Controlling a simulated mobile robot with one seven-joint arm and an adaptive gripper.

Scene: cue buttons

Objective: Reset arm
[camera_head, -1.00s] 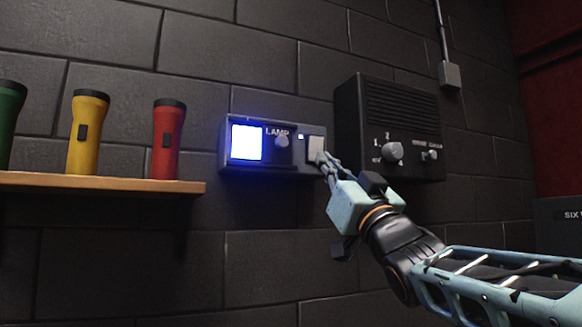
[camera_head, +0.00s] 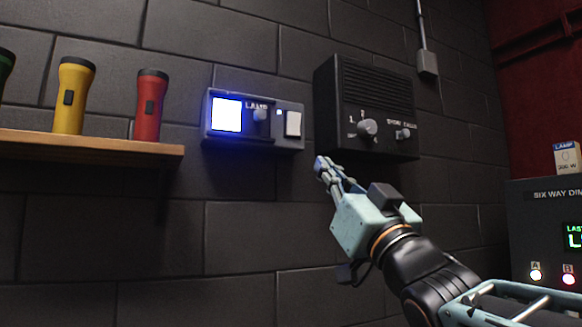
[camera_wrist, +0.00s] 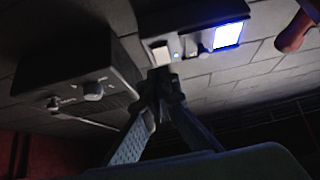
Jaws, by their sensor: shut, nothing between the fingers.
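My gripper (camera_head: 322,166) is shut and empty. In the head view it stands in front of the wall, below and to the right of the lamp panel (camera_head: 254,140), and apart from it. The lamp panel has a bright blue-white screen (camera_head: 226,114), a grey knob (camera_head: 260,115) and a pale rocker switch (camera_head: 293,124). In the wrist view my gripper's closed fingers (camera_wrist: 158,80) point up toward the panel, whose lit screen (camera_wrist: 228,35) shows upper right.
A black speaker box (camera_head: 366,108) with knobs hangs right of the panel. A dimmer console (camera_head: 545,225) with lit buttons stands at right.

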